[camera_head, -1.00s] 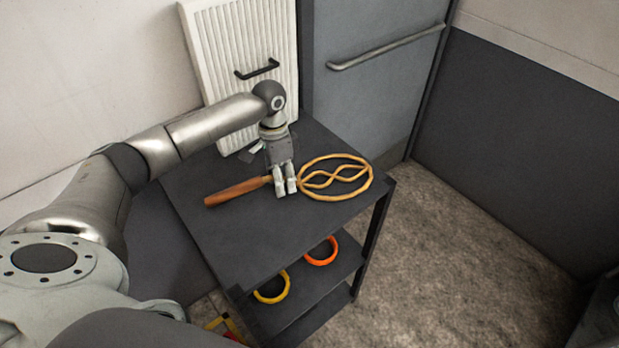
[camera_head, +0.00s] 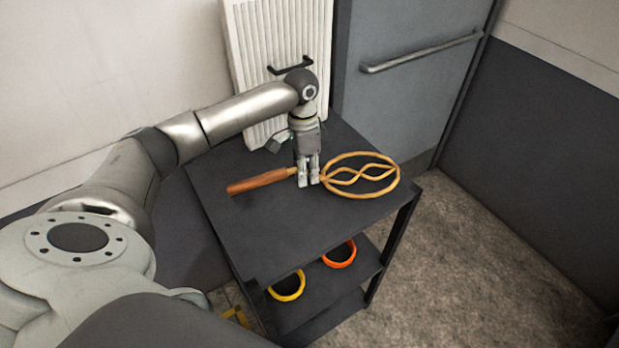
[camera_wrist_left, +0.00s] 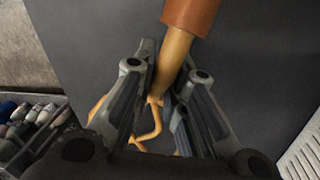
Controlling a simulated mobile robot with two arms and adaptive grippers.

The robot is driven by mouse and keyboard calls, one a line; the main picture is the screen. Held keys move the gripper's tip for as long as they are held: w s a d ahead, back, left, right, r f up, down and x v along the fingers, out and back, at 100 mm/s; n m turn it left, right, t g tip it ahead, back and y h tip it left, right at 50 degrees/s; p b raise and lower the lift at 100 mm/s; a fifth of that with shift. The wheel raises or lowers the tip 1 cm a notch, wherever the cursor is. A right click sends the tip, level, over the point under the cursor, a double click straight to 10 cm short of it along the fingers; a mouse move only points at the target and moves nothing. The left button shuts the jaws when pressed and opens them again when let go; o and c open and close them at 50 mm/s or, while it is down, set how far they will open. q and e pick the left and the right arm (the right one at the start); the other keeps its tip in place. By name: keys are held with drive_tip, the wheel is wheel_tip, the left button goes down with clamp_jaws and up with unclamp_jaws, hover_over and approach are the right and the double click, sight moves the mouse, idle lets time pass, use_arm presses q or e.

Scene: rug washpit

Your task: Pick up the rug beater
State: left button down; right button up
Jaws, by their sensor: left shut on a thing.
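The rug beater has a brown wooden handle (camera_head: 258,181) and a looped tan cane head (camera_head: 360,196). It is at the dark top of a shelf cart (camera_head: 270,230), handle to the left and head to the right. My left gripper (camera_head: 309,182) is shut on its neck, between handle and head. In the left wrist view the neck (camera_wrist_left: 173,58) passes between the two fingers (camera_wrist_left: 160,98), and the handle's end (camera_wrist_left: 190,12) shows above. I cannot tell whether the beater is clear of the cart top. My right gripper is not in view.
A yellow ring (camera_head: 287,286) and an orange ring (camera_head: 340,254) are on the cart's lower shelf. A ribbed white panel (camera_head: 262,60) with a black handle stands behind the cart. A grey door (camera_head: 405,85) with a bar is at the back. Bare floor (camera_head: 480,270) lies to the right.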

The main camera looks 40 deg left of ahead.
use_arm(q)
drive_tip(key=s+d+r+b, duration=0.1)
drive_tip(key=s+d+r, duration=0.2)
drive_tip(key=d+r, duration=0.2)
drive_tip(key=s+d+r+b, duration=0.1)
drive_tip(key=s+d+r, duration=0.1)
drive_tip(key=d+r, duration=0.4)
drive_tip(key=shift+s+d+r+b, duration=0.2)
drive_tip(key=shift+s+d+b, duration=0.2)
drive_tip(key=shift+d, duration=0.55)
